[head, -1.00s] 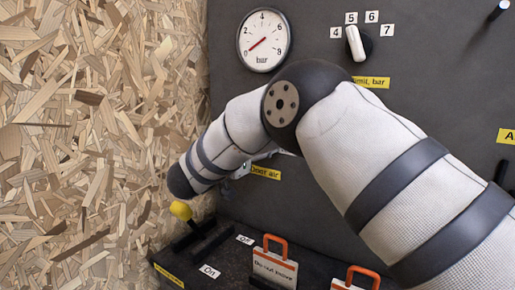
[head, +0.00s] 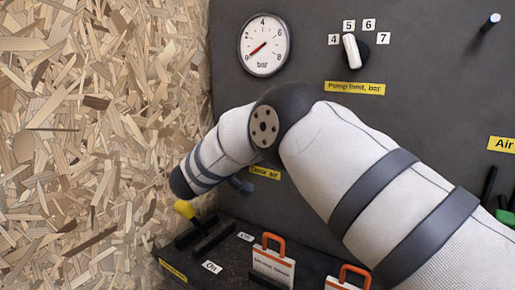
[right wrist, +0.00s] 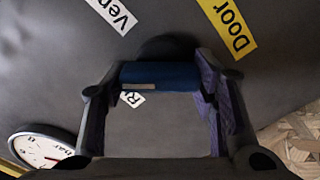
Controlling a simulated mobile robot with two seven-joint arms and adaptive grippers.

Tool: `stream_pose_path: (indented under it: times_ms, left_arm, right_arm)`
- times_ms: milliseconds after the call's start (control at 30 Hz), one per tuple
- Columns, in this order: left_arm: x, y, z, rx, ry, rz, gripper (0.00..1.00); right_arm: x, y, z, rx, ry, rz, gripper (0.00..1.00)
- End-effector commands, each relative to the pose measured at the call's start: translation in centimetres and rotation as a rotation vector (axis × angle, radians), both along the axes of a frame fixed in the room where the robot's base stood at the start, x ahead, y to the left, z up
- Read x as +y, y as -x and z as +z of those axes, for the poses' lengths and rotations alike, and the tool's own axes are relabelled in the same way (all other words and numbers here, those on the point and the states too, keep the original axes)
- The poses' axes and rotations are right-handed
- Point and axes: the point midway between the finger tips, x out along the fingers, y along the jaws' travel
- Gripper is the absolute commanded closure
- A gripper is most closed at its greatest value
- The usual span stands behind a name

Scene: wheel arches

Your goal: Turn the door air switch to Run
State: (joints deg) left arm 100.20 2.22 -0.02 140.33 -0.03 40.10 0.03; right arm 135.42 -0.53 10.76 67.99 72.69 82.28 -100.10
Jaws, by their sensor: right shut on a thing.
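The door air switch has a blue handle (right wrist: 160,76) on a dark round base, seen in the right wrist view between the two fingers of my right gripper (right wrist: 160,88). The gripper is shut on this handle. A "Run" label (right wrist: 132,99), partly covered, lies just by the handle, and a "Vent" label (right wrist: 112,14) is farther up left. In the head view my right forearm hides the gripper and most of the switch. The yellow "Door air" label (head: 265,173) shows below the forearm, with a dark blue-grey piece (head: 240,186) beside it. My left gripper is not in view.
A pressure gauge (head: 263,44) and a white pump limit knob (head: 352,51) are above my arm on the grey panel. A yellow-tipped lever (head: 185,208) and orange-handled tags (head: 273,262) stand below. A chipboard wall (head: 90,130) closes off the left side.

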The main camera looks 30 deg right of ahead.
Motion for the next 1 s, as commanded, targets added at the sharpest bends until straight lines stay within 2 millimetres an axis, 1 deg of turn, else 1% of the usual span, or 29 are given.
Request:
stream_pose_path:
  times_ms: [500, 800, 1000]
  left_arm:
    - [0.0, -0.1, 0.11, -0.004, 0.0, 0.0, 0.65]
    - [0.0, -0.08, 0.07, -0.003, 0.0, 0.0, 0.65]
    - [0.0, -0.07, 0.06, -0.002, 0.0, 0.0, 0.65]
  right_arm:
    - [0.05, -0.14, -0.31, 0.435, 0.179, -0.001, 0.75]
    - [0.04, -0.18, -0.4, 0.607, 0.25, -0.001, 0.75]
    - [0.05, -0.19, -0.43, 0.669, 0.276, -0.001, 0.75]
